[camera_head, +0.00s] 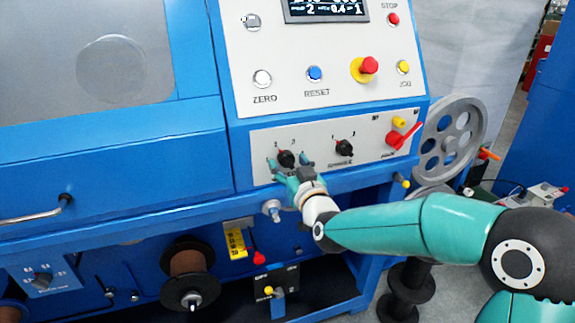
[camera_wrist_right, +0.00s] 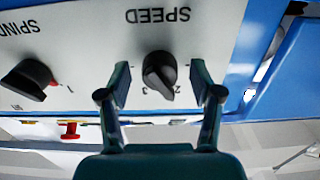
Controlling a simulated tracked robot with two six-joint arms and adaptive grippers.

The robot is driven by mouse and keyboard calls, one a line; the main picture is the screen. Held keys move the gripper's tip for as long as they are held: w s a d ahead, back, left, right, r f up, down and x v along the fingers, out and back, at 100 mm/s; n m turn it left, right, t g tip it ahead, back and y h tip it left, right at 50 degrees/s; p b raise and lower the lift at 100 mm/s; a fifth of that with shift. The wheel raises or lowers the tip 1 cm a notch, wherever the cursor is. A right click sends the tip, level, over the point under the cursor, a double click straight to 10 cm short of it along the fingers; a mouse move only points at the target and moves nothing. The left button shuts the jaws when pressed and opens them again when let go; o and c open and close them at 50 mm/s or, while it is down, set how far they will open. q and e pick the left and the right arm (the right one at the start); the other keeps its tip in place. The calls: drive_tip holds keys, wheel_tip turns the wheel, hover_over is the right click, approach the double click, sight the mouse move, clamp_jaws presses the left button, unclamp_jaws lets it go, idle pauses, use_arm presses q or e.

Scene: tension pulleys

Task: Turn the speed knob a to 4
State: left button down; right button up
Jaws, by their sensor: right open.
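The speed knob (camera_head: 286,159) is a small black rotary knob on the white lower panel of the blue machine. In the wrist view the black knob (camera_wrist_right: 160,72) sits below the upside-down word SPEED, its pointer towards the picture's bottom, slightly right. Small digits beside it are partly hidden and hard to read. My right gripper (camera_head: 289,164) is at the panel, its teal fingers on either side of the knob. In the wrist view the right gripper (camera_wrist_right: 160,80) is open, with a gap between each finger and the knob. My left gripper is not in view.
A second black knob (camera_head: 345,147), with a red mark, is to the right, and a red lever (camera_head: 402,135) lies beyond it. Above are a red stop button (camera_head: 369,65) and a blue reset button (camera_head: 315,73). A blue ledge (camera_head: 375,173) runs below the panel.

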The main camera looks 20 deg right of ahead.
drive_tip(key=shift+c, duration=0.3)
drive_tip(key=c, duration=1.1)
drive_tip(key=shift+a, duration=0.15)
drive_tip(key=shift+f+m+b, duration=0.1)
drive_tip(key=shift+m+b, duration=0.2)
drive_tip(key=shift+b, duration=0.15)
